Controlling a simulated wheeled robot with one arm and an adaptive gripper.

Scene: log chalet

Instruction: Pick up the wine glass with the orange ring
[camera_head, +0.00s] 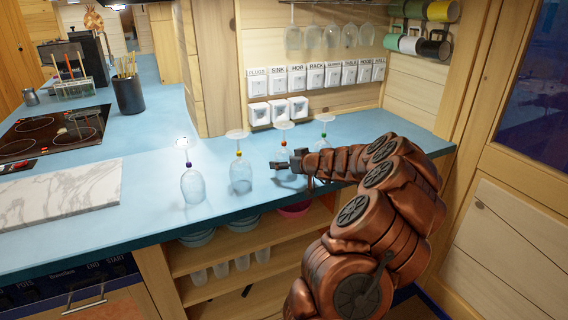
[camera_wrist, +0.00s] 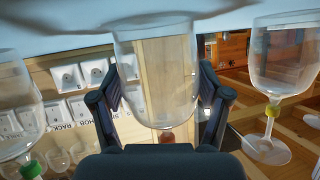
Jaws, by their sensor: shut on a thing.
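Several wine glasses stand upside down on the blue counter (camera_head: 140,228), bowls down and feet up. The glass with an orange-red ring (camera_head: 284,144) is third from the left; its bowl is mostly hidden behind my gripper (camera_head: 278,164). In the wrist view, where the picture is upside down, this glass (camera_wrist: 157,70) is between my gripper's two fingers (camera_wrist: 158,92), and its ring shows reddish orange below the bowl. My gripper is shut on its bowl. I cannot tell whether its rim is clear of the counter.
A yellow-ringed glass (camera_head: 241,178) and a purple-ringed glass (camera_head: 193,186) stand to the left. A green-ringed glass (camera_head: 323,134) stands to the right, behind my arm. A marble board (camera_head: 62,193) lies at left. Switches (camera_head: 297,78) line the wall behind.

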